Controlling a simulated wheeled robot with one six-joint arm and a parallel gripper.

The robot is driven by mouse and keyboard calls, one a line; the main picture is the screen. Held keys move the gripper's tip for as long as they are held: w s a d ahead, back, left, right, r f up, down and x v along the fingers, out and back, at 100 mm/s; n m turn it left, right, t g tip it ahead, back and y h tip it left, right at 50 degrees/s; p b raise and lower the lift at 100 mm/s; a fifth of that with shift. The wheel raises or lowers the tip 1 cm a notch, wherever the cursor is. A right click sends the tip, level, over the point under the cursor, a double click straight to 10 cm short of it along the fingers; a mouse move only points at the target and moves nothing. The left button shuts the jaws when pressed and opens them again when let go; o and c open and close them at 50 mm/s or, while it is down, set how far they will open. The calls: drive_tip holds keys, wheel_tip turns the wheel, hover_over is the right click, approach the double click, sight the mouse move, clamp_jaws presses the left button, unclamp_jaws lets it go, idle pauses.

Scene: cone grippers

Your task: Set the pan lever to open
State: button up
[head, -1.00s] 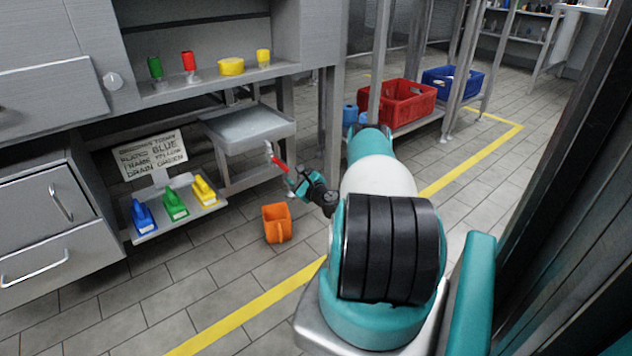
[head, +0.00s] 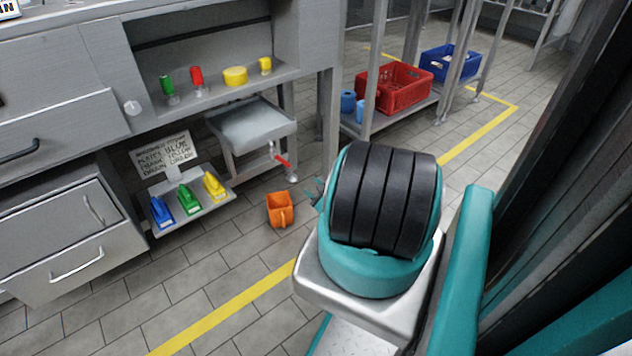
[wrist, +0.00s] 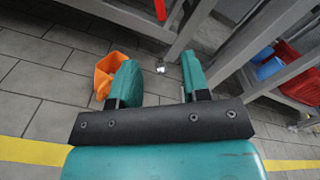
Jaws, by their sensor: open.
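The grey pan (head: 252,128) stands on legs under the counter in the head view. Its red lever (head: 282,160) is at the pan's right front, slanting down to the right. A red piece, apparently this lever (wrist: 160,10), shows at the top edge of the wrist view. My gripper (wrist: 159,76) is open in the wrist view, with nothing between its two teal fingers. It is apart from the lever and near the floor side of the stand. In the head view my arm hides most of the gripper.
An orange container (head: 280,209) stands on the floor near the pan. A sign (head: 163,154) stands behind blue, green and yellow handled items on a low shelf (head: 190,222). Red (head: 400,88) and blue (head: 450,62) crates sit on the right rack.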

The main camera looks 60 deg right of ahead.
drive_tip(key=shift+s+a, duration=0.2)
drive_tip(key=shift+s, duration=0.25)
